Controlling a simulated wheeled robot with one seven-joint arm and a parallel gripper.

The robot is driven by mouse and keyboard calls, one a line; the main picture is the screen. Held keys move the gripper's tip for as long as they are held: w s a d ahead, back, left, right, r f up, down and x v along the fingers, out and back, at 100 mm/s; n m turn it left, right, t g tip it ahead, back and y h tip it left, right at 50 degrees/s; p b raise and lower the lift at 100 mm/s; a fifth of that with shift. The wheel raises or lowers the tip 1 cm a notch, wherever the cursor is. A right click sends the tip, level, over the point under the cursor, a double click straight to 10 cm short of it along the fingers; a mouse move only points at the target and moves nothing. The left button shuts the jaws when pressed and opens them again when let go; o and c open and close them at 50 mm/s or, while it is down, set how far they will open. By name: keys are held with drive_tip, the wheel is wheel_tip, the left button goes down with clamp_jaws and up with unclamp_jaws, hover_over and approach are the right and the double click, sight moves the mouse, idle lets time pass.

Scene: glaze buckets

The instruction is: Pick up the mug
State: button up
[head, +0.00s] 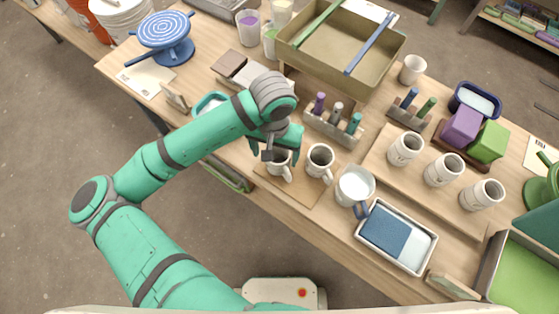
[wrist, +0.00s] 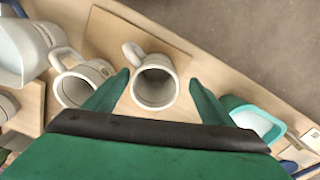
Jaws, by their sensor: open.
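A whitish mug (head: 279,163) stands on a small wooden board (head: 305,195) at the table's front edge, partly hidden by my gripper in the head view. In the wrist view the mug (wrist: 155,84) is between my two fingers, its mouth facing the camera and its handle toward the upper left. My gripper (wrist: 158,88) is open, with a finger on each side of the mug. In the head view my gripper (head: 276,152) is over the mug. A second similar mug (head: 319,160) stands just to the right; it also shows in the wrist view (wrist: 84,84).
A white pitcher (head: 355,186) stands right of the second mug, near a tray with a blue cloth (head: 386,232). Several cups stand on a board (head: 425,190) further right. A peg rack (head: 333,127) is behind the mugs. A teal container (wrist: 254,118) is beside my gripper.

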sight(277, 162)
drive_tip(key=f, duration=0.5)
drive_tip(key=shift+s+d, duration=0.15)
drive_tip(key=shift+d, duration=0.2)
drive_tip(key=shift+r, duration=0.1)
drive_tip(key=shift+c, duration=0.4)
drive_tip(key=c, duration=1.3)
